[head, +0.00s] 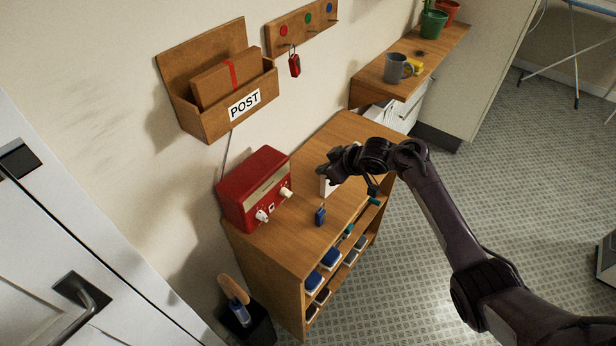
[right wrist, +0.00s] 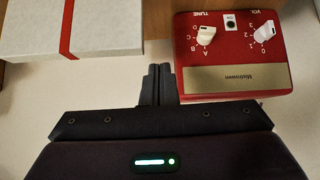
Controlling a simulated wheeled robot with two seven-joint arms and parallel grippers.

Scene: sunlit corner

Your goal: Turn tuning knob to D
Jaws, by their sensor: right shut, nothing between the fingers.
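The red radio (head: 255,188) stands on the wooden cabinet with two white knobs on its front. In the right wrist view the radio (right wrist: 235,62) is at the upper right. Its white tuning knob (right wrist: 204,38) sits under the TUNE label with letters around it; I cannot tell surely which letter it points to. In the head view the tuning knob (head: 285,193) is the right one. The volume knob (right wrist: 264,32) is beside it. My right gripper (right wrist: 160,72) is shut and empty, apart from the knob. In the head view my right gripper (head: 328,174) is right of the radio. My left gripper is not in view.
A white box with a red ribbon (right wrist: 70,28) is on the other side of the fingers from the radio. A blue object (head: 320,216) stands on the cabinet top (head: 290,250). The POST box (head: 205,122) hangs on the wall above the radio.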

